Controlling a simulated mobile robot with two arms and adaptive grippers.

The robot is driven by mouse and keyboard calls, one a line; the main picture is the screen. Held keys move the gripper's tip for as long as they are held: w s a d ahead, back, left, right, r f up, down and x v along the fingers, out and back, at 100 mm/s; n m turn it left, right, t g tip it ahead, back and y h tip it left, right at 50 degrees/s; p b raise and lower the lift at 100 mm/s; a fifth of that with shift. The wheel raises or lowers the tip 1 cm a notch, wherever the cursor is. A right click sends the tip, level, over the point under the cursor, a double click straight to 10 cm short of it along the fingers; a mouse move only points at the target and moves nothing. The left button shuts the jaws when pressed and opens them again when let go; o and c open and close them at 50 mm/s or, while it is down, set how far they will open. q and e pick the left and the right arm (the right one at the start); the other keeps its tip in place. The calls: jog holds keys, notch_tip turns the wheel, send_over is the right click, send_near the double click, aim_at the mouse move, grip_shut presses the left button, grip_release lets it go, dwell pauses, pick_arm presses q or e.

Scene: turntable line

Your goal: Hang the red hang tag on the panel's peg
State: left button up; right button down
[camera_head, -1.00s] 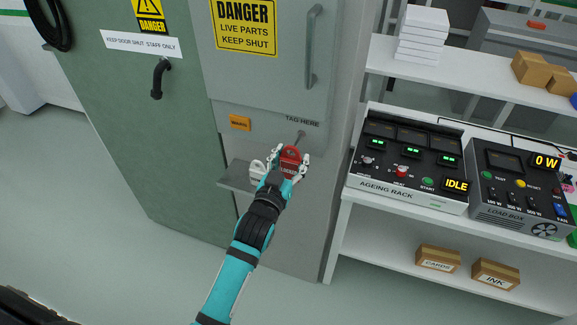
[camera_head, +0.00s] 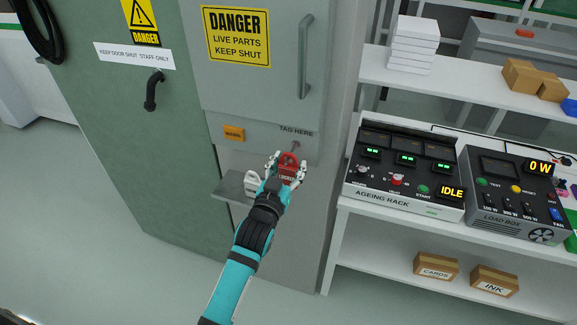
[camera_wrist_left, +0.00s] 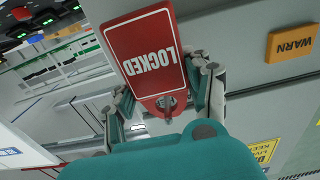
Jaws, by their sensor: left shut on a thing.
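The red hang tag (camera_head: 289,172) is held upright by my left gripper (camera_head: 286,172) in front of the grey panel (camera_head: 218,127). In the left wrist view the tag (camera_wrist_left: 148,55) reads LOCKED, upside down, and the left gripper's fingers (camera_wrist_left: 166,95) close on either side of its narrow end with a hole. My right gripper is not in view.
A small grey ledge (camera_head: 229,187) juts out left of my gripper, with a pale tag-like item (camera_head: 251,176) at it. An orange WARN label (camera_head: 234,133) is on the panel. The ageing rack (camera_head: 405,175) stands on a shelf to the right.

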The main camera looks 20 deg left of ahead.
pick_arm(q)
jog(key=o, duration=1.2)
jog(key=shift+c, duration=0.2)
jog(key=shift+o, duration=0.3)
jog(key=shift+s, duration=0.1)
